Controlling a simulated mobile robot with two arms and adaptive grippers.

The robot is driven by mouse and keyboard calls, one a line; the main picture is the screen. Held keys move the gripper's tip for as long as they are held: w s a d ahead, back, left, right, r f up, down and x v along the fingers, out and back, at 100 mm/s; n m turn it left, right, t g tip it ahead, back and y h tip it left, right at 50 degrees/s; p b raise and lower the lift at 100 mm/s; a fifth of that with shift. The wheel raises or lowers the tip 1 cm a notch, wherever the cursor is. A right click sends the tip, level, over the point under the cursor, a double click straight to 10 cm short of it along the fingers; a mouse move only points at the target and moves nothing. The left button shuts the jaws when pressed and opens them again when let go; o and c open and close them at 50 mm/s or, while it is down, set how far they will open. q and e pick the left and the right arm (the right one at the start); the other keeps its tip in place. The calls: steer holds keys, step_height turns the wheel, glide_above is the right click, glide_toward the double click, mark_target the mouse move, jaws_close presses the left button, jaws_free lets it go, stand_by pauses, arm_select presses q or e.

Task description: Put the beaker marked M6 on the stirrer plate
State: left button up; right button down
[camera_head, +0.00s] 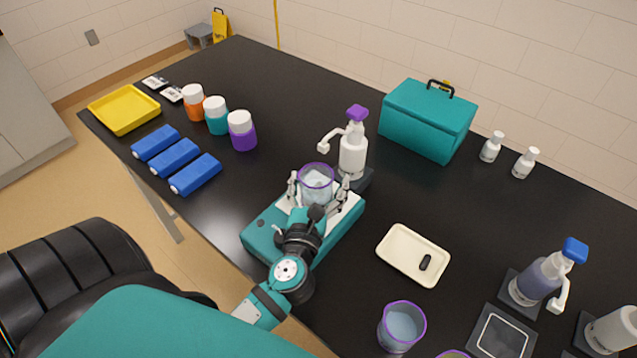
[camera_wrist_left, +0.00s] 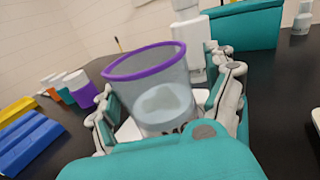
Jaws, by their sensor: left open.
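A clear beaker with a purple rim (camera_head: 317,180), holding some pale liquid, stands upright on the white top of the teal stirrer plate (camera_head: 262,240). My left gripper (camera_head: 317,188) is open, with one finger on each side of this beaker. In the left wrist view the beaker (camera_wrist_left: 150,90) is between the spread fingers; whether they touch it is unclear. A second purple-rimmed beaker (camera_head: 402,328) stands at the front of the table, and the rim of a third (camera_head: 453,354) shows at the bottom edge. My right gripper is out of view.
A white pump bottle with a purple top (camera_head: 353,155) stands close behind the stirrer plate. A cream tray (camera_head: 395,262) with a small black bar lies to the right. A teal case (camera_head: 427,120) is at the back. Blue blocks (camera_head: 175,157) and capped jars (camera_head: 241,130) are left.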

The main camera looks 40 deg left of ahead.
arm_select(q)
steer(key=shift+r, duration=0.1)
steer(key=b+v, duration=0.4)
steer(key=v, duration=0.7)
steer(key=shift+s+d+b, duration=0.2)
steer(key=shift+s+b, duration=0.15)
steer(key=shift+s, duration=0.15)
